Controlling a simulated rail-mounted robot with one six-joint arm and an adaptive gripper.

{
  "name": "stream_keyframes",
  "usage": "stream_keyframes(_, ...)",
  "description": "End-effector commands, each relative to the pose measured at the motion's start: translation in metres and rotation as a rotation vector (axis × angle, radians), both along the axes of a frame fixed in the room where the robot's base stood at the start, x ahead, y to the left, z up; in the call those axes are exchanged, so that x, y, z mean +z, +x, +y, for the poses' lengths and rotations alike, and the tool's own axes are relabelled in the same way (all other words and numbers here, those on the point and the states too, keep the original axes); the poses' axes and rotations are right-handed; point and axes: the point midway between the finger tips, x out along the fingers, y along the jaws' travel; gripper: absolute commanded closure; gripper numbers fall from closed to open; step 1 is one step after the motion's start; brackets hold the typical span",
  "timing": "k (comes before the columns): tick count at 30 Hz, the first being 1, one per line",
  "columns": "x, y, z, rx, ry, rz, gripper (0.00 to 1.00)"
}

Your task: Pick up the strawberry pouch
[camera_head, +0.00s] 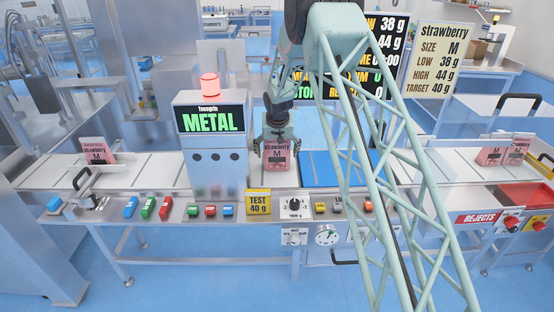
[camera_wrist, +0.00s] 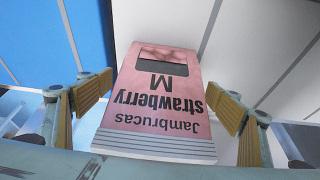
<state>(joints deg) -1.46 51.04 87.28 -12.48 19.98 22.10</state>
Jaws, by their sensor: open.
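A pink strawberry pouch (camera_head: 280,156), size M, stands on the conveyor just right of the METAL detector. It also shows in the wrist view (camera_wrist: 160,95), upside down, with its label "Jambrucas strawberry M". My gripper (camera_head: 276,152) is open around this pouch. In the wrist view, one finger (camera_wrist: 88,98) is left of the pouch and the other (camera_wrist: 232,115) is right of it, with gaps on both sides. Another strawberry pouch (camera_head: 98,150) stands at the conveyor's left end. More pink pouches (camera_head: 489,155) stand at the right end.
The metal detector (camera_head: 210,143) with a lit red lamp (camera_head: 209,85) stands close left of my gripper. A yellow TEST 40 g block (camera_head: 258,202) and several buttons line the front panel. The blue belt section (camera_head: 335,168) right of the pouch is clear. A REJECTS label (camera_head: 478,218) is at right.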

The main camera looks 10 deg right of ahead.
Motion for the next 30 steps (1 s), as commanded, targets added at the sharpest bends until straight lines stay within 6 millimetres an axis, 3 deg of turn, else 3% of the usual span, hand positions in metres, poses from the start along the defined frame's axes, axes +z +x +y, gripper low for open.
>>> stream_keyframes(8, -0.0001, -0.0002, 0.0, 0.0, 0.0, 0.0, 0.16)
stream_keyframes(18, -0.0001, -0.0002, 0.0, 0.0, 0.0, 0.0, 0.43)
stream_keyframes(30, 0.0007, -0.0001, 0.0, 0.0, 0.0, 0.0, 0.43)
